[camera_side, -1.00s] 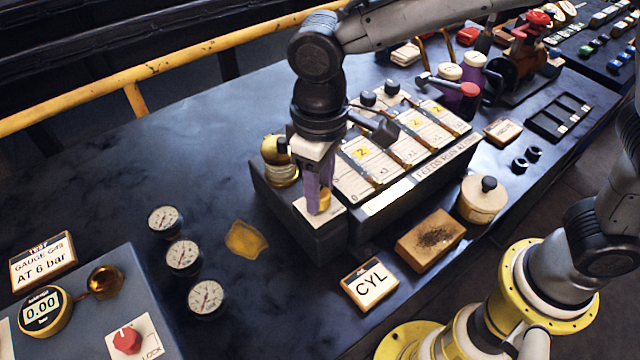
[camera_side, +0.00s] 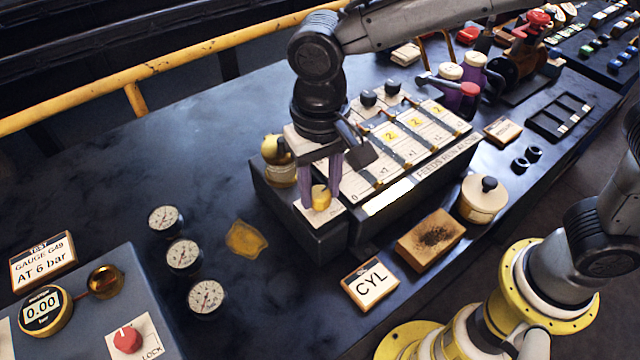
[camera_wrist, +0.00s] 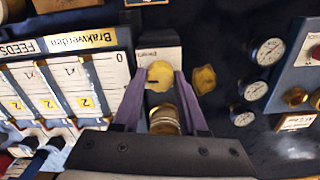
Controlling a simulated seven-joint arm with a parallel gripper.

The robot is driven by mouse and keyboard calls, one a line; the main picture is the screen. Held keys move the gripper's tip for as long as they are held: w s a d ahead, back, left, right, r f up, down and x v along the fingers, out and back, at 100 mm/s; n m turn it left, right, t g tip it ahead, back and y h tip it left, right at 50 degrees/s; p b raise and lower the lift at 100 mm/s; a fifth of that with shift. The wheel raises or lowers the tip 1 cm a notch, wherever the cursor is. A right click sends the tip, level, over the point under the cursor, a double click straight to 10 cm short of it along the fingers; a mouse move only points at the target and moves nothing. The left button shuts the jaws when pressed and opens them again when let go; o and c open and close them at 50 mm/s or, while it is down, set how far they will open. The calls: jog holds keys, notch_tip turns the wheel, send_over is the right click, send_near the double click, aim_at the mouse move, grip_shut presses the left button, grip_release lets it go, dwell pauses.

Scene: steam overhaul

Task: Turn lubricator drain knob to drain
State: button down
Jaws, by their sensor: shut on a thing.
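The yellow drain knob (camera_side: 320,198) sits on a white plate at the near left end of the dark lubricator box (camera_side: 300,228). It also shows in the wrist view as a yellow disc (camera_wrist: 160,73). My gripper (camera_side: 322,189) points down over it, one purple finger on each side, shut on the knob. In the wrist view my gripper's fingertips (camera_wrist: 151,76) lie left and right of the knob. The plate's lettering is partly covered and too small to read. A brass-and-glass cup (camera_wrist: 164,120) stands behind the knob, between the fingers in the wrist view.
The feed panel with white strips and yellow tags (camera_side: 415,140) adjoins the knob on the right. Three gauges (camera_side: 183,256) and a yellowish patch (camera_side: 246,239) lie to the left. A CYL sign (camera_side: 370,285) and a brown block (camera_side: 431,240) are in front.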

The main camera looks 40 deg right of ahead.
aim_at(320, 192)
jog(key=shift+r, duration=0.15)
jog(key=shift+c, duration=2.2)
grip_release()
notch_tip(320, 192, up, 14)
